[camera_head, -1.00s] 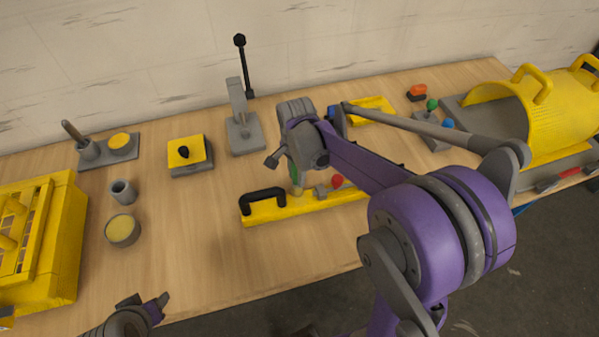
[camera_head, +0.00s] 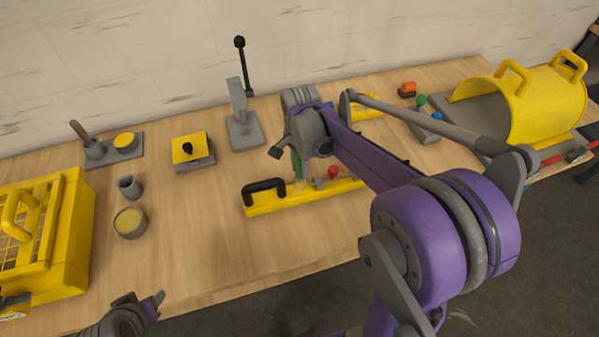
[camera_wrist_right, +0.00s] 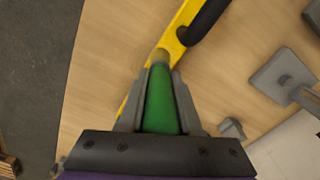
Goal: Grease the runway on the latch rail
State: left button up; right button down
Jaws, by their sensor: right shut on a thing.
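The latch rail (camera_head: 315,195) is a long yellow bar with a black handle (camera_head: 265,187) at its left end, lying on the bench. It also crosses the right wrist view (camera_wrist_right: 176,38). My right gripper (camera_head: 297,163) is shut on a green-handled brush (camera_wrist_right: 160,105), which points down at the rail. The brush's tan tip (camera_wrist_right: 159,55) overlaps the rail near the black handle; whether it touches is unclear. The rail's runway surface is hard to make out, and my right arm hides part of the bar. My left gripper (camera_head: 141,301) appears open and empty at the front edge.
A grey cup with yellow contents (camera_head: 130,222) and an empty grey cup (camera_head: 129,187) stand left. A yellow crate (camera_head: 70,240) is at far left. A grey lever stand (camera_head: 244,130) is behind the rail, and a yellow curved guard (camera_head: 540,105) is at right. Bench between cups and rail is clear.

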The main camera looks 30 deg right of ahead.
notch_tip(320, 180, up, 2)
jog(key=shift+d+r+p, duration=0.1)
jog(key=shift+r+p, duration=0.15)
jog(key=shift+p, duration=0.2)
jog(key=shift+r, duration=0.2)
pick_arm(q)
jog(key=shift+w+a+r, duration=0.1)
jog(key=shift+a+r, duration=0.1)
jog(key=shift+r, duration=0.25)
jog(key=shift+w+a+r, duration=0.1)
jog(key=shift+a+r, duration=0.1)
jog(key=shift+r, duration=0.25)
jog(key=shift+d, duration=0.1)
pick_arm(e)
jog(key=shift+f, duration=0.1)
